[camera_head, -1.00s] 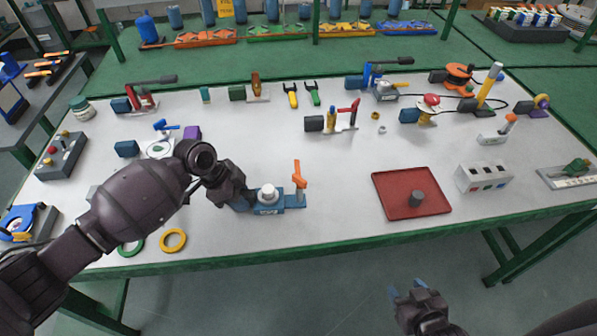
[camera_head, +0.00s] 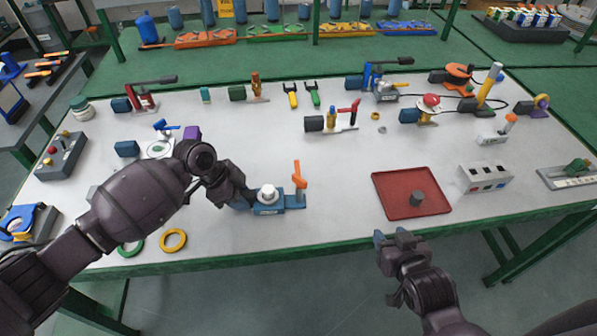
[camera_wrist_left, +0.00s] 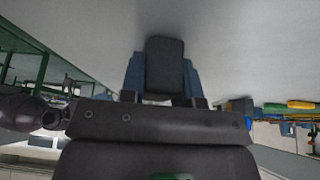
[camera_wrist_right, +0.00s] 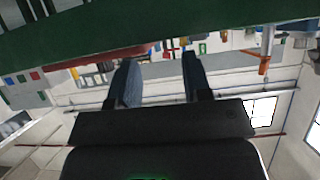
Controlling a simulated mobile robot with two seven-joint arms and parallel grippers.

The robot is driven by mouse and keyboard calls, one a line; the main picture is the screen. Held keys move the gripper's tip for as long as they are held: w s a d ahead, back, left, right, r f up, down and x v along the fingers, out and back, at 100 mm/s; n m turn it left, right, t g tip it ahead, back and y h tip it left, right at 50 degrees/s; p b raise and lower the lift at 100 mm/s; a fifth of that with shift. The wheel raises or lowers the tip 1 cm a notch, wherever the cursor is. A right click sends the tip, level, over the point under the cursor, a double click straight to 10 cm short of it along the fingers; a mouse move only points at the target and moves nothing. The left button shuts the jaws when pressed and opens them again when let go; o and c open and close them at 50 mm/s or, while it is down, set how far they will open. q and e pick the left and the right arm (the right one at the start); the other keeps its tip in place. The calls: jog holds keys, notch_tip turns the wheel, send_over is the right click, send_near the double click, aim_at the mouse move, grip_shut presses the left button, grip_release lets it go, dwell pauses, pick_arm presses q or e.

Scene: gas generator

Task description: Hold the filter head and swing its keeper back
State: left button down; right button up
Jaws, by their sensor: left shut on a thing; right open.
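The filter head is a blue fixture (camera_head: 268,209) with a white round cap, near the table's front edge. Its orange keeper (camera_head: 299,175) stands upright at the fixture's right end. My left gripper (camera_head: 240,199) is at the fixture's left end. In the left wrist view, the left gripper (camera_wrist_left: 163,72) is shut on a dark grey block (camera_wrist_left: 164,66), seemingly the fixture's grip. My right gripper (camera_head: 390,240) is open and empty, in front of the table edge, right of the keeper. The right wrist view shows its parted fingers (camera_wrist_right: 160,78) and an orange piece resembling the keeper (camera_wrist_right: 264,64).
A red tray (camera_head: 385,203) with a grey cylinder lies right of the fixture. A yellow ring (camera_head: 172,240) and a green ring lie left of it. Several other fixtures stand farther back. The table's green front edge (camera_head: 330,249) lies near my right gripper.

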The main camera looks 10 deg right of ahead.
jog(key=w+a+r+g+y, duration=0.1)
jog(key=w+a, duration=0.2)
jog(key=w+a+r+n+g+y, duration=0.1)
jog(key=w+a+r, duration=0.1)
jog(key=w+a, duration=0.1)
jog(key=w+a+r+n+y, duration=0.1)
jog(key=w+a, duration=0.3)
jog(key=w, duration=0.1)
jog(key=shift+w+r+g+y, duration=0.2)
jog(key=shift+r+g+y, duration=0.1)
jog(key=shift+r+g, duration=0.1)
jog(key=w+a+r+n+g, duration=0.2)
jog(key=w+r+n+g, duration=0.1)
jog(key=w+r, duration=0.15)
jog(key=n+g+h, duration=0.2)
jog(key=n+g, duration=0.2)
send_near(300, 178)
jog(key=f, duration=0.1)
pick_arm(q)
jog(key=shift+f, duration=0.1)
pick_arm(e)
jog(key=shift+g, duration=0.3)
jog(key=shift+w+x, duration=0.15)
jog(key=shift+x, duration=2.15)
jog(key=shift+w+x, duration=0.15)
jog(key=shift+x, duration=2.15)
jog(key=shift+c, duration=0.2)
grip_shut()
jog(key=shift+r, duration=0.1)
